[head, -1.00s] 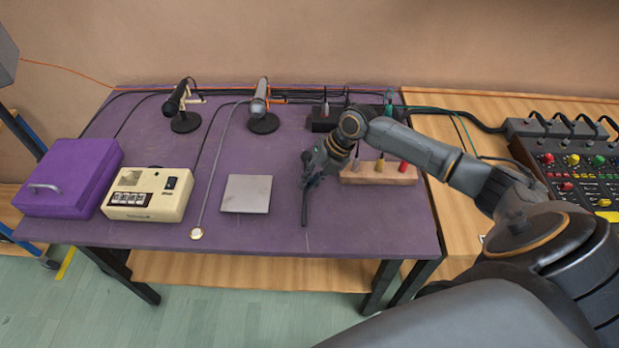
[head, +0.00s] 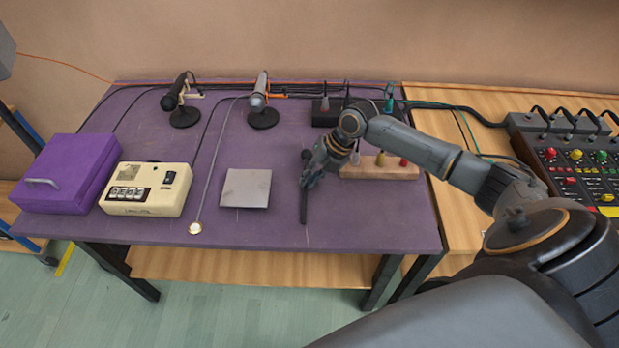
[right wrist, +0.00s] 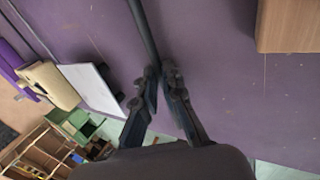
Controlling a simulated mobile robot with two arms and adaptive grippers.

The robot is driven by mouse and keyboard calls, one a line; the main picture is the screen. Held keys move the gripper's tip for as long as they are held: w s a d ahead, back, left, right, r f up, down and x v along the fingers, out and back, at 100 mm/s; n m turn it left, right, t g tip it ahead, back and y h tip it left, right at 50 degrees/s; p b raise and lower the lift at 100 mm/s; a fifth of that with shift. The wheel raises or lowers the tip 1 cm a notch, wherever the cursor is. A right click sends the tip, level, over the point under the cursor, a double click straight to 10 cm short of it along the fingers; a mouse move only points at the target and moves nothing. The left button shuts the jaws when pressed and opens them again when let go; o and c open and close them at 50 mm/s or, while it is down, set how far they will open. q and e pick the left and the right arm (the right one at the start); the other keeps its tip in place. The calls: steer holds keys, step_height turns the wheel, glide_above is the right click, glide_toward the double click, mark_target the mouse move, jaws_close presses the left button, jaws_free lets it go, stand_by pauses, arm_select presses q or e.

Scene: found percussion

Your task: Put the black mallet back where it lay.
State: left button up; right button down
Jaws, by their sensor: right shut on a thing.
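The black mallet (head: 304,205) is a thin dark stick over the front part of the purple table, between a grey square plate and a wooden block. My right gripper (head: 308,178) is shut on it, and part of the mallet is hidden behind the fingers. In the right wrist view the mallet's shaft (right wrist: 144,30) runs from the top edge down to between the fingertips (right wrist: 160,75). I cannot tell whether the mallet touches the table. My left gripper is not in view.
The purple table (head: 270,232) has the grey plate (head: 246,188) left of the mallet and the wooden block (head: 378,172) with pegs to the right. The front right is clear.

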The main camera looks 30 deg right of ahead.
steer(key=c, duration=1.4)
jaws_free()
steer(key=shift+d, duration=0.1)
steer(key=v, duration=1.2)
steer(key=shift+s, duration=0.1)
